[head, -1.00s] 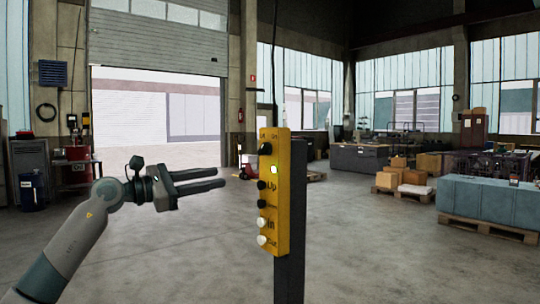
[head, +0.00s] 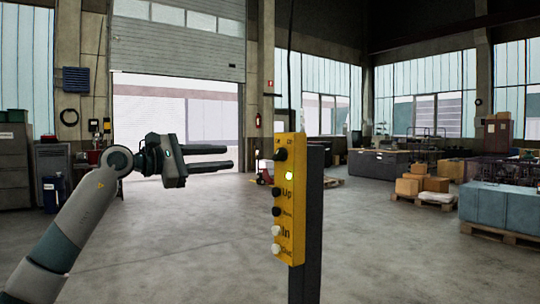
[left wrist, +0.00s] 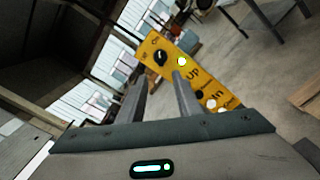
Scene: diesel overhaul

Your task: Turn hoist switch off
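The yellow hoist control box (head: 289,215) stands upright on a dark post. In the left wrist view the knob (left wrist: 160,58) and the lamp (left wrist: 182,62) show beyond the two spread fingertips (left wrist: 158,78), and the box looks tilted. The gripper appears apart from the knob. My right gripper is not in view.
The dark post (head: 308,240) stands on open concrete floor. Cardboard boxes (head: 422,185) and a blue-grey crate (head: 500,207) on a pallet are at the right, well behind. A red fire extinguisher (head: 257,121) hangs by the large door. The floor around the post is clear.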

